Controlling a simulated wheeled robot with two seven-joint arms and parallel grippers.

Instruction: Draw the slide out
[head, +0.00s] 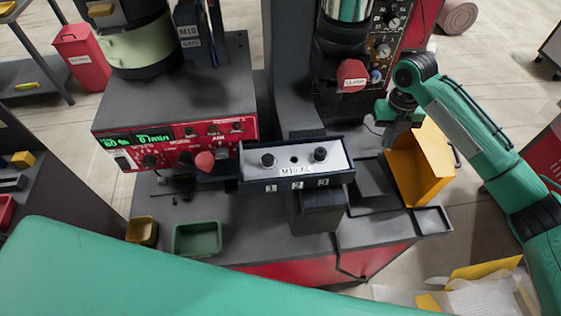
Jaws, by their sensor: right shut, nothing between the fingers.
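What looks like the slide is a block with a silver top (294,163) and a dark front edge numbered 1, 2 and 3. It sits on a dark post at the centre. Its top has two dark knobs and a small hole between them; I cannot tell how far it is drawn out. My right gripper (392,133) is at the right, pointing down by the orange bin's upper left edge, apart from the block. It is shut and empty; its fingertips are hard to make out. My left gripper is out of view.
A red-fronted control box (180,142) with a green display stands left of the block. An orange bin (418,160) stands at the right. A green tray (197,239) and a small yellow tray (141,231) lie at the front left. A red-knobbed machine (352,76) rises behind.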

